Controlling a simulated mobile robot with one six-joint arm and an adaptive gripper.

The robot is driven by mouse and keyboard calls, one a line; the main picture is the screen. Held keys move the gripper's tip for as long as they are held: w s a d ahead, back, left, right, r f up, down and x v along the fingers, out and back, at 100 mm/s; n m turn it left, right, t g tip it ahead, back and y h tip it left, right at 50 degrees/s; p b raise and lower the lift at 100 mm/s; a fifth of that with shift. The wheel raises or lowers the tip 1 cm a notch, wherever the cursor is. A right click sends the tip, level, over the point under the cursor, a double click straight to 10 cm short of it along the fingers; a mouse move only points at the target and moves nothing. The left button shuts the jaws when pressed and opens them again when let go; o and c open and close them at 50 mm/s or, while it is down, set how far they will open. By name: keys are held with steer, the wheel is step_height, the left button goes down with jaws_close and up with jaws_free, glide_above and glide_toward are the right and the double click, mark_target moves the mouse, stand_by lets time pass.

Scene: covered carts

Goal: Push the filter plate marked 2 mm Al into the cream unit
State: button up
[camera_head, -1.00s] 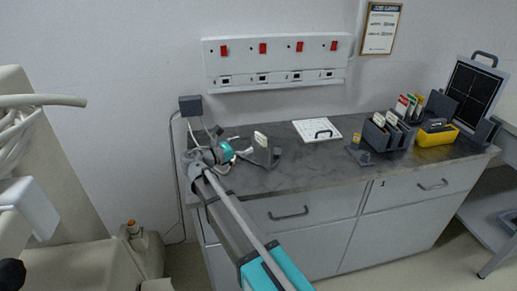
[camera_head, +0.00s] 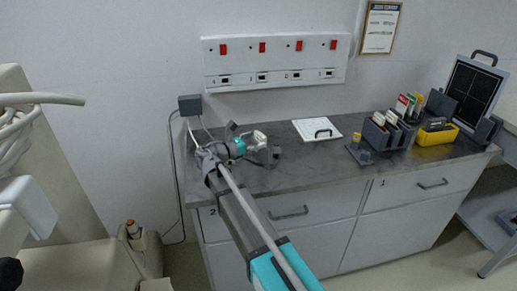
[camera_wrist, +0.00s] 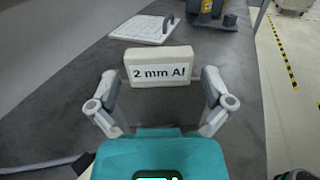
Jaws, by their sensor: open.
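The pale filter plate marked 2 mm Al (camera_wrist: 160,72) faces me in the wrist view, its label readable. It also shows in the head view (camera_head: 259,136), by a dark grey stand (camera_head: 273,157) at the left part of the counter. My gripper (camera_wrist: 158,88) is open, with one finger at each side of the plate and gaps between. In the head view my gripper (camera_head: 247,147) is right at the plate and partly hides it and the stand. A large cream unit (camera_head: 45,175) stands at the far left, only partly in view; no slot can be made out.
A white board with a handle (camera_head: 317,130) lies mid-counter. At the right are a dark rack of plates (camera_head: 385,137), a yellow bin (camera_head: 437,136) and a dark panel (camera_head: 472,90). A grey wall box with cables (camera_head: 190,105) is behind my arm.

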steer(key=shift+x, duration=1.05)
steer(key=c, duration=1)
steer(key=shift+r, duration=0.15)
